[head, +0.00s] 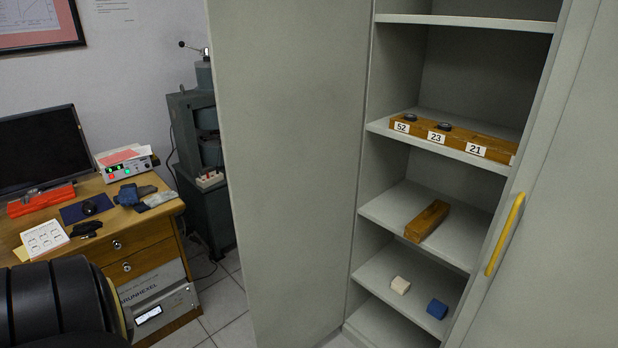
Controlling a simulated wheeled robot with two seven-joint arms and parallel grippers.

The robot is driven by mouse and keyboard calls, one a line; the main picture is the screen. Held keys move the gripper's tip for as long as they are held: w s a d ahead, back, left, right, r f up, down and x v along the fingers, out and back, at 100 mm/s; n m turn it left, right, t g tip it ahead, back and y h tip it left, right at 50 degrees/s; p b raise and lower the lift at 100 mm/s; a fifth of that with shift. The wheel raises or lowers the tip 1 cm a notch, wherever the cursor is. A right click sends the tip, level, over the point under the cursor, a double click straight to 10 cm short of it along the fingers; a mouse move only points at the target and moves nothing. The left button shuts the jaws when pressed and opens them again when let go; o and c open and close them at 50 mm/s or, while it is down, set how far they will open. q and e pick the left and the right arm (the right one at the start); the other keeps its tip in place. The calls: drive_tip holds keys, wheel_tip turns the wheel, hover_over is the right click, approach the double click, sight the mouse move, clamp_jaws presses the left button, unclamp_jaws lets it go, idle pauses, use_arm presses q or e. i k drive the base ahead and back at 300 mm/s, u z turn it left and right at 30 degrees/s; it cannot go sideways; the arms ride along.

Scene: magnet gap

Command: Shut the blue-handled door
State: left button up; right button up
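A tall grey cabinet stands at the centre and right, with its shelves (393,203) exposed. A grey door panel (510,290) with a yellow handle (505,235) stands on the right, with open shelf space to its left. A large plain grey panel (290,150) stands left of the shelves. I cannot tell whether it is a door or the cabinet's side, and no handle shows on it. No blue handle is visible. Neither of my grippers is in view.
Shelves hold a numbered wooden block (455,137), a wooden bar (427,221), a white block (400,285) and a blue block (437,308). A cluttered wooden desk (150,232) and a dark green machine (200,150) stand left. Some tiled floor (222,300) shows between.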

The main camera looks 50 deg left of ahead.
sight(288, 76)
drive_tip(key=z, duration=3.05)
drive_tip(key=k, duration=2.7)
drive_tip(key=u, duration=2.5)
